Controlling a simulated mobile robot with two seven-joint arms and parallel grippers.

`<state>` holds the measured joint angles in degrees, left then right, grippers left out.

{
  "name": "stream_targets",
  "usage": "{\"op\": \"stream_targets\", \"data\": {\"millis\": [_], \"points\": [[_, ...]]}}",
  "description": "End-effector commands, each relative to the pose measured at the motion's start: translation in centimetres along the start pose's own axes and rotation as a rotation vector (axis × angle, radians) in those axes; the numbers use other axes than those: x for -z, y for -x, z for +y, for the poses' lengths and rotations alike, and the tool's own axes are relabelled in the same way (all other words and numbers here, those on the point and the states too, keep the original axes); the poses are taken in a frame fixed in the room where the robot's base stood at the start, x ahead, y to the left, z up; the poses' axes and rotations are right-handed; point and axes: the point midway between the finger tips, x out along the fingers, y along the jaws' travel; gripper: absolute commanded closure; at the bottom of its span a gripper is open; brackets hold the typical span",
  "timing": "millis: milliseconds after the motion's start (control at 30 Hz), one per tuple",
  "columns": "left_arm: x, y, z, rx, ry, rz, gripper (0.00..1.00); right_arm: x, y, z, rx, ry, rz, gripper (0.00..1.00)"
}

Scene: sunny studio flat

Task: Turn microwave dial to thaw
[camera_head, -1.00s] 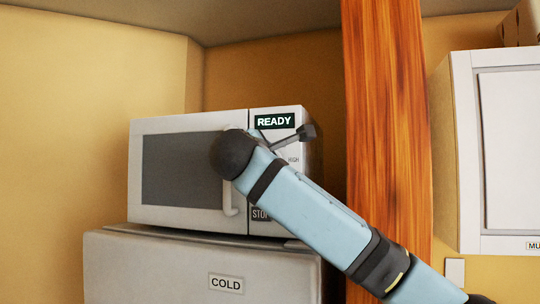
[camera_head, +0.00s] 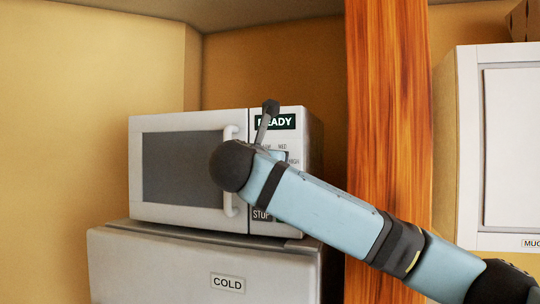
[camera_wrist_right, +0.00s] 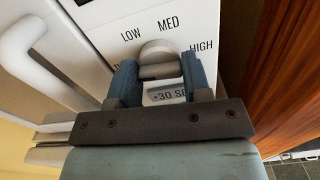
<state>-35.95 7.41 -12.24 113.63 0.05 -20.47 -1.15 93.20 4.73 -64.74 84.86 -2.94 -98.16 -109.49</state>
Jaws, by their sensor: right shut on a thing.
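The white microwave (camera_head: 160,213) stands on a fridge, its door shut and its display (camera_head: 285,122) reading READY, partly covered. The round white dial (camera_wrist_right: 158,56) shows in the right wrist view below the labels LOW, MED and HIGH. A label left of the dial is mostly hidden by a finger. My right gripper (camera_wrist_right: 160,75) is shut on the dial, with one blue finger on each side. The dial's grip bar lies roughly level in that view; I cannot tell which label it points to. In the head view my right forearm hides most of the dial. My left gripper is not in view.
The door handle (camera_head: 229,205) is close to my right wrist. A wooden post (camera_head: 385,100) rises right of the microwave, behind my arm. The fridge (camera_head: 150,270) labelled COLD is below. A white cabinet (camera_head: 465,150) hangs at the right.

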Motion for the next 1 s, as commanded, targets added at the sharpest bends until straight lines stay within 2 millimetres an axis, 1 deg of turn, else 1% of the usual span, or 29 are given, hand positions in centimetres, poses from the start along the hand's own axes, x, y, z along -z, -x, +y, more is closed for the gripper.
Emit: {"op": "stream_targets", "data": {"millis": [100,300,800,833,933,1000], "points": [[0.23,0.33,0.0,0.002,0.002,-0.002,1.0,0.29,0.04,0.07,-0.001,0.059,0.006,0.79],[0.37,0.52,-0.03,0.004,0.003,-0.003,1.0,0.39,0.06,0.07,-0.001,0.115,0.005,0.79],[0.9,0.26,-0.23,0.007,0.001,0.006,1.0,0.5,0.06,0.07,-0.001,0.134,0.006,0.79],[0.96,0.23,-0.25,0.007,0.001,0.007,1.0,0.5,0.06,0.07,-0.001,0.133,0.006,0.53],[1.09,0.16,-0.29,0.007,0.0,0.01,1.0,0.44,0.05,0.06,-0.001,0.132,0.005,0.3],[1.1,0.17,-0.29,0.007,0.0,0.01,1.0,0.34,0.04,0.04,-0.001,0.131,0.004,0.3]]}}
